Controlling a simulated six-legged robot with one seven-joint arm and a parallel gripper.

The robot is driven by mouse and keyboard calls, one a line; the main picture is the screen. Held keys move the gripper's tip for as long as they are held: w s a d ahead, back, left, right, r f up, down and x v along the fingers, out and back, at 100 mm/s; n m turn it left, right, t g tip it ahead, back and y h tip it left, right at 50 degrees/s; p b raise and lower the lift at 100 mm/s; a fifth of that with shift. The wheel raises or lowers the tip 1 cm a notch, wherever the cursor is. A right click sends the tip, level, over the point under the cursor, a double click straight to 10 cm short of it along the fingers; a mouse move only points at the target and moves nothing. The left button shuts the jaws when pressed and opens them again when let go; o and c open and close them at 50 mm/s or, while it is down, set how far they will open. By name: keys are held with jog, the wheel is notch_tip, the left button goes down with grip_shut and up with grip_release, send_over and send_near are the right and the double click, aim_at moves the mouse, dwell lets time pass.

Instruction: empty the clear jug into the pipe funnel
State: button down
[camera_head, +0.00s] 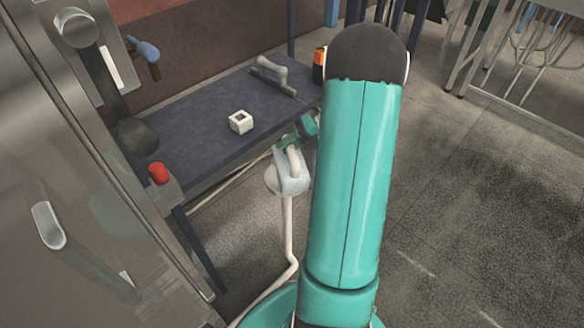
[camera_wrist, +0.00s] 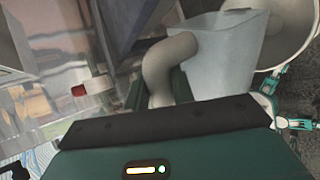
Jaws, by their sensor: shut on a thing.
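The clear jug (camera_head: 294,184) is a pale, see-through vessel with a thick white handle. In the wrist view the jug (camera_wrist: 230,55) fills the upper right, with its handle (camera_wrist: 168,62) running down toward my gripper. My gripper (camera_head: 303,132) is shut on that handle and holds the jug off the table. The pipe funnel (camera_head: 271,180) is a wide white cone on a white pipe, just under and beside the jug. Its rim (camera_wrist: 296,30) shows behind the jug in the wrist view. The jug's contents and exact tilt cannot be told.
A dark table (camera_head: 195,128) stands behind, with a white hollow cube (camera_head: 241,122) and a grey handled tool (camera_head: 272,75) on it. A steel machine (camera_head: 75,200) with a red button (camera_head: 158,173) is at left. Floor is open at right.

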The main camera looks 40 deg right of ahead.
jog(key=n+t, duration=0.1)
jog(key=r+n+t+h, duration=0.1)
jog(key=shift+r+t, duration=0.25)
jog(key=shift+t, duration=0.15)
jog(key=r+n+t, duration=0.1)
jog(key=n+t, duration=0.1)
jog(key=shift+r+n, duration=0.1)
jog(key=shift+n, duration=0.3)
jog(key=r+n+t, duration=0.1)
jog(key=n+t, duration=0.2)
jog(key=shift+r, duration=0.2)
jog(key=shift+r+n+t, duration=0.5)
jog(key=shift+n+t, duration=0.1)
jog(key=shift+n, duration=0.5)
jog(key=shift+w+r, duration=0.25)
